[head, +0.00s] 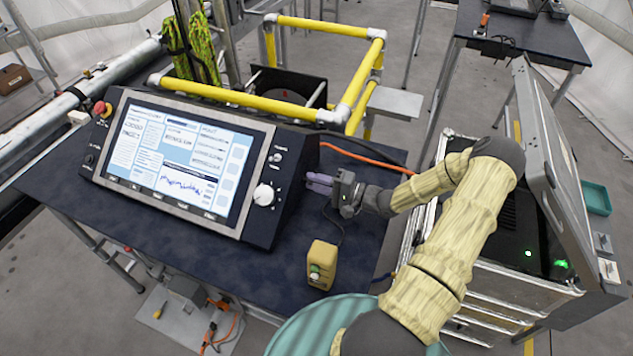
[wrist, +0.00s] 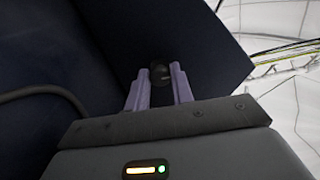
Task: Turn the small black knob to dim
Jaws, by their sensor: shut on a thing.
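The small black knob (wrist: 159,72) is on the dark right side face of the console (head: 275,225). In the wrist view it sits between the tips of my two purple-grey fingers, which are closed on it. In the head view my gripper (head: 313,182) reaches the console's right side from the right, level with the white knob (head: 264,194) on the front panel. The black knob is hidden in the head view. Its mark or setting cannot be made out. The console's screen (head: 170,165) is lit and shows windows and a blue graph.
Yellow rails (head: 240,97) are behind the console. An open equipment case (head: 545,170) is at right.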

